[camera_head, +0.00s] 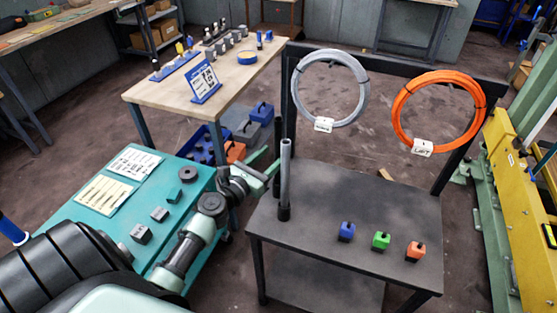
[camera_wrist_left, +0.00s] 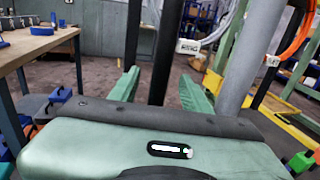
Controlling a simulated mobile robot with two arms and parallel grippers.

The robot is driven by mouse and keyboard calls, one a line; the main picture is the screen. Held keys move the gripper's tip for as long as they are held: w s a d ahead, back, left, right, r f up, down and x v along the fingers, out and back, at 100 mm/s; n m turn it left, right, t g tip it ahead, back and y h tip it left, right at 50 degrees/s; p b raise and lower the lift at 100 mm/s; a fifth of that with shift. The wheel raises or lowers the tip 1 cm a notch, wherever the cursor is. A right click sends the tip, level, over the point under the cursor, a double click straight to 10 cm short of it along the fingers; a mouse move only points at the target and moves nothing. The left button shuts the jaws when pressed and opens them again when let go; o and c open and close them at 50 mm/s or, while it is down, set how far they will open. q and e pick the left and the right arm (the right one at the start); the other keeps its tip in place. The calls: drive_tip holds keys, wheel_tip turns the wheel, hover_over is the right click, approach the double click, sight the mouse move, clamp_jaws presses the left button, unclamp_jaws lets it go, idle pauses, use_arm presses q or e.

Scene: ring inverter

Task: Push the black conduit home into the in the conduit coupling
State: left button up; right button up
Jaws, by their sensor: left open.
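The black conduit (camera_head: 277,142) stands upright near the back left corner of the dark table (camera_head: 330,195); its lower end is hidden. The grey conduit (camera_head: 286,165) stands upright in front of it, in a black coupling (camera_head: 284,213). My left gripper (camera_head: 269,165) is open at the table's left edge, beside both conduits. In the left wrist view the black conduit (camera_wrist_left: 164,55) appears between the two spread fingers (camera_wrist_left: 160,92), with gaps on both sides. The grey conduit (camera_wrist_left: 252,55) passes close outside the right finger. My right gripper is out of view.
A dark rack behind the table carries a grey coil (camera_head: 364,92) and an orange coil (camera_head: 484,100). Blue (camera_head: 346,232), green (camera_head: 381,242) and orange (camera_head: 415,251) blocks sit at the table's front right. A teal bench (camera_head: 190,213) stands left. The table's middle is clear.

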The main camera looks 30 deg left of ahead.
sight(276, 154)
use_arm(q)
drive_tip(key=w, duration=0.3)
drive_tip(key=shift+d+f, duration=0.1)
drive_tip(key=shift+w, duration=0.3)
clamp_jaws()
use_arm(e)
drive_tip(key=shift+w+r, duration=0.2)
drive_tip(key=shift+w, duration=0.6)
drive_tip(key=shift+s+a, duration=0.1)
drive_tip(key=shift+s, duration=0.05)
